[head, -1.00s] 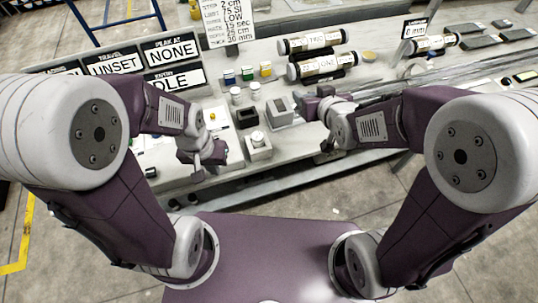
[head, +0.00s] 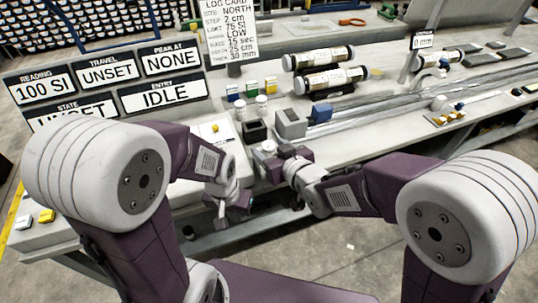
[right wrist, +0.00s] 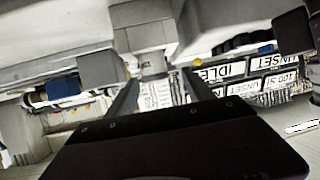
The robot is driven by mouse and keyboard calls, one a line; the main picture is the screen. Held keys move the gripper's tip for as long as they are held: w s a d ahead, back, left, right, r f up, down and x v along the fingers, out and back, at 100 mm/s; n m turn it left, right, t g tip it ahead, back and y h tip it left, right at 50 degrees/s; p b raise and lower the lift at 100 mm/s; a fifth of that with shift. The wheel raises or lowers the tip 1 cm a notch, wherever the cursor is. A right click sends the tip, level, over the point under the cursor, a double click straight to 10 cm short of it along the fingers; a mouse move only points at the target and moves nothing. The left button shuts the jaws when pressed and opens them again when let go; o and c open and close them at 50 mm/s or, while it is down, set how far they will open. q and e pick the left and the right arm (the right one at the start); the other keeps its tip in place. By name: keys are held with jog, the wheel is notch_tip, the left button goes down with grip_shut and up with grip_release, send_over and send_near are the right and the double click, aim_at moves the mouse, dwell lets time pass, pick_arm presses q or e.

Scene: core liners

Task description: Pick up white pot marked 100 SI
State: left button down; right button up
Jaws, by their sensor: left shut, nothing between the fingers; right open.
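A small white pot (head: 268,147) sits on a light block stand at the table's front edge in the head view. In the right wrist view, which is upside down, a pale pot (right wrist: 152,64) with a small dark mark, too small to read, shows ahead between the two fingers. My right gripper (head: 276,162) is open, its fingers close to the stand and partly hiding it; the fingers also show in the right wrist view (right wrist: 160,88). My left gripper (head: 232,205) is shut and empty, low in front of the table edge.
Two other white pots (head: 262,104) stand farther back by coloured small blocks. A black box (head: 255,131) and a grey box (head: 290,124) stand just behind the stand. Sign panels (head: 45,86) at left include one reading 100 SI. Labelled core tubes (head: 318,58) lie behind.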

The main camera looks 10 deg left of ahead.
aim_at(265, 142)
jog(key=x, duration=0.5)
jog(key=shift+w+d+f, duration=0.1)
jog(key=shift+w+f, duration=0.1)
jog(key=shift+w, duration=0.2)
jog(key=shift+s+r, duration=0.1)
grip_shut()
